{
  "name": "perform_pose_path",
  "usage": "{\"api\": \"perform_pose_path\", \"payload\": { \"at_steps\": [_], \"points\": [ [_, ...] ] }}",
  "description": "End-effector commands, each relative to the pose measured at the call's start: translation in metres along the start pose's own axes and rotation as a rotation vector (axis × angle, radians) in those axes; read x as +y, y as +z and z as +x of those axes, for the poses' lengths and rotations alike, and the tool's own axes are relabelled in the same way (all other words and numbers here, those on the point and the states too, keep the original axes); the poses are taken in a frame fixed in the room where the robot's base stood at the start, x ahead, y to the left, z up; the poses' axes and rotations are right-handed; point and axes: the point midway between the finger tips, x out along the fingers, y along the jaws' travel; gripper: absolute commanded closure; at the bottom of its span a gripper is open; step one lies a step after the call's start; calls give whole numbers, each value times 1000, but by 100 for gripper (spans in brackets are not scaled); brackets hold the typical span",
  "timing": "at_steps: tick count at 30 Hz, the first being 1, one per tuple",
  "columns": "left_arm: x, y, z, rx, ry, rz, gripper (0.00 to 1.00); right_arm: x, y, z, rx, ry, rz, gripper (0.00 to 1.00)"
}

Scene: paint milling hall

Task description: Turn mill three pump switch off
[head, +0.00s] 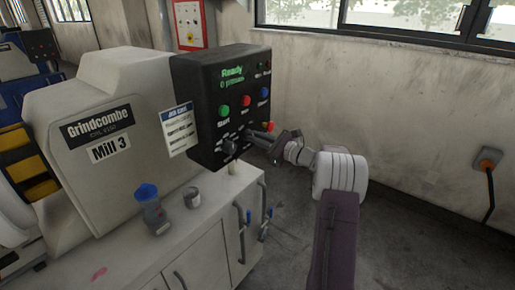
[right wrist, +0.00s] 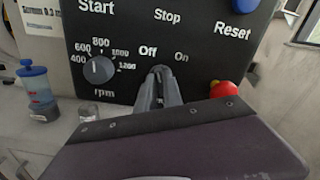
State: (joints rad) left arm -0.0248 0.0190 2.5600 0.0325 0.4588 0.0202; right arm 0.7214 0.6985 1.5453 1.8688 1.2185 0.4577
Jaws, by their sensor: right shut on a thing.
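Mill 3 (head: 90,125) has a black control panel (head: 196,72) with a green display reading "Ready" and "0" pressure. My right gripper (head: 252,134) reaches in from the right to the lower part of the panel. In the right wrist view, its two fingers (right wrist: 162,80) are shut at the panel between the "Off" and "On" labels. They hold the switch there; the fingers hide most of it, so I cannot tell which way it points. My left gripper is not in view.
A red knob (right wrist: 222,89) is close right of the fingers. The rpm dial (right wrist: 99,70) is to their left. Start (head: 224,111), stop (head: 246,101) and reset (head: 263,93) buttons sit above. A blue-topped bottle (head: 150,212) and a cup (head: 192,198) stand on the cabinet below.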

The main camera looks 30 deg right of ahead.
Motion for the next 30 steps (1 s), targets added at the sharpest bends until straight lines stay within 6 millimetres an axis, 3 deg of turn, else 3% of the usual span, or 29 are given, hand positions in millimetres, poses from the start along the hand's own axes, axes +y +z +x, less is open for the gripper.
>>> {"api": "perform_pose_path", "payload": {
  "at_steps": [1, 9, 26, 27, 29, 30],
  "points": [
    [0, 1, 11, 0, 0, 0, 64, 2, -5, 0, 0, 0, -26, 100],
    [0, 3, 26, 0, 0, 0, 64, 2, -2, 0, 0, 1, -124, 100],
    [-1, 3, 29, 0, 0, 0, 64, 1, 0, 0, 1, 1, -155, 100],
    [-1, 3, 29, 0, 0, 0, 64, 1, 0, 0, 1, 1, -154, 86],
    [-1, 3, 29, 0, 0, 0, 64, 1, 0, 0, 1, 1, -154, 70],
    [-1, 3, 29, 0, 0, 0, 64, 1, 0, 0, 1, 1, -154, 67]
  ]
}}
